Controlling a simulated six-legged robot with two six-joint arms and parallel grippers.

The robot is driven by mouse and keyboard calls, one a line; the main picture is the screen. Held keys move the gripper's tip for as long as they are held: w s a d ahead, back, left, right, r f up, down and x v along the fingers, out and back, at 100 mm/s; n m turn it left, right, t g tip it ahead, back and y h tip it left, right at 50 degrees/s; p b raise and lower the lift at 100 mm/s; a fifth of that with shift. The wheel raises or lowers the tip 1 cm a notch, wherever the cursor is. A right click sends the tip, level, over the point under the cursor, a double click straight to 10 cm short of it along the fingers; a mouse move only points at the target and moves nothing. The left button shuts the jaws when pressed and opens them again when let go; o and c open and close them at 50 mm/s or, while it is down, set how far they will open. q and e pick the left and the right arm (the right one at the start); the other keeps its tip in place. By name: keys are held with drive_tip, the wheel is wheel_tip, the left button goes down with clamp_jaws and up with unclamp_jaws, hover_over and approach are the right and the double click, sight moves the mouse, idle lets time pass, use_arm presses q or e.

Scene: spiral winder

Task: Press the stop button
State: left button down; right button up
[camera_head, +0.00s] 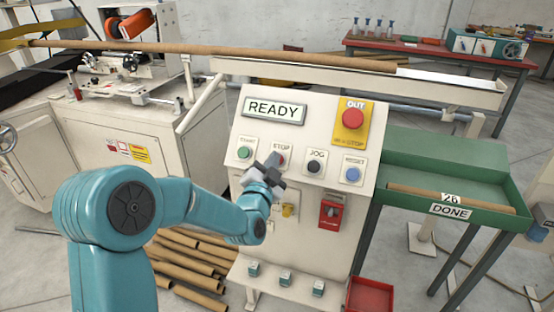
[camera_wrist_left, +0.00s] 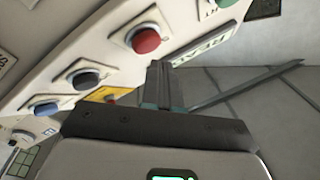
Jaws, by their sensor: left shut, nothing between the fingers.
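The control panel (camera_head: 310,130) faces me with a row of buttons under its READY display. The red stop button (camera_head: 281,159) sits under the STOP label, second from the left, partly hidden by my left gripper (camera_head: 272,163). In the left wrist view the red stop button (camera_wrist_left: 146,40) shows whole. The tips of my left gripper (camera_wrist_left: 163,66) are just right of it and below it in that picture. The fingers are shut and empty. I cannot tell whether they touch the panel. My right gripper is not in view.
Beside the stop button are the green start button (camera_head: 243,153), the dark jog button (camera_head: 313,166) and the blue reset button (camera_head: 352,174). A big red emergency-stop knob (camera_head: 353,118) sits above on yellow. A green tray (camera_head: 440,165) stands right; cardboard tubes (camera_head: 190,262) lie below.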

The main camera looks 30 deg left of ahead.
use_arm(q)
drive_tip(key=shift+s+d+r, duration=0.25)
drive_tip(key=shift+s+r, duration=0.55)
drive_tip(key=shift+s, duration=0.15)
drive_tip(key=shift+s+d+r, duration=0.2)
drive_tip(key=shift+s+r, duration=0.6)
drive_tip(key=shift+s, duration=0.1)
